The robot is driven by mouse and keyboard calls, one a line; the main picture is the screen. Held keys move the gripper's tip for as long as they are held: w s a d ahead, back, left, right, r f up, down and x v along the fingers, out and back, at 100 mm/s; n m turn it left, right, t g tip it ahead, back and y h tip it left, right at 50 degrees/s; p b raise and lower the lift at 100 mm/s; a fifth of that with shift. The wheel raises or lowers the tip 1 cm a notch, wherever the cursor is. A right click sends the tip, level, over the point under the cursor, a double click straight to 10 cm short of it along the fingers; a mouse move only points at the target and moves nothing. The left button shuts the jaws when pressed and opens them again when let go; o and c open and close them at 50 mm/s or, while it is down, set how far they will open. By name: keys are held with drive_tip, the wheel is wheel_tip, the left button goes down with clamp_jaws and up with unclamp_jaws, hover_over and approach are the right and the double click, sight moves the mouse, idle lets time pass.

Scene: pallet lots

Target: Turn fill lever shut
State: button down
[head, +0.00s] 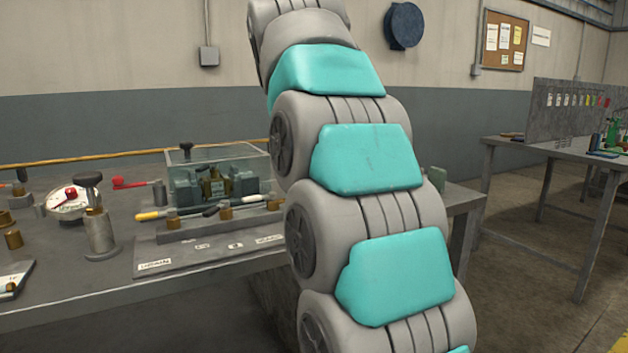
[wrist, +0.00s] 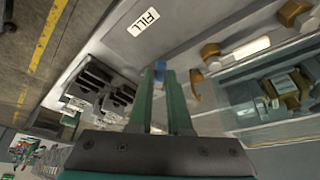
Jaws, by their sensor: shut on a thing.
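The FILL label (wrist: 143,22) is on a grey plate at the top of the wrist view. My gripper (wrist: 158,75) has its two green fingers close together beside that plate. A brass part (wrist: 195,86) sits just to the right of the fingers. Most of the lever is hidden by the fingers, so its angle cannot be told. In the head view, my arm hides the gripper and this lever.
A white-handled lever (wrist: 250,48) on a brass body lies to the right. A clear box (head: 220,175) with brass and dark fittings stands behind the lever row. A dial gauge (head: 68,202) and a metal post (head: 100,232) stand at the bench's left.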

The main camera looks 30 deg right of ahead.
drive_tip(key=m+p, duration=0.1)
drive_tip(key=w+m+p, duration=0.1)
drive_tip(key=shift+a+r+m+g+h, duration=0.15)
drive_tip(key=shift+a+m+g+h, duration=0.15)
drive_tip(key=shift+a, duration=0.1)
drive_tip(key=shift+w+a+m+g+h+p, duration=0.2)
drive_tip(key=shift+w+m+g+h+p, duration=0.15)
drive_tip(key=shift+m+p, duration=0.6)
drive_tip(key=c, duration=0.8)
unclamp_jaws()
drive_tip(key=shift+c, duration=0.2)
drive_tip(key=shift+s, duration=0.1)
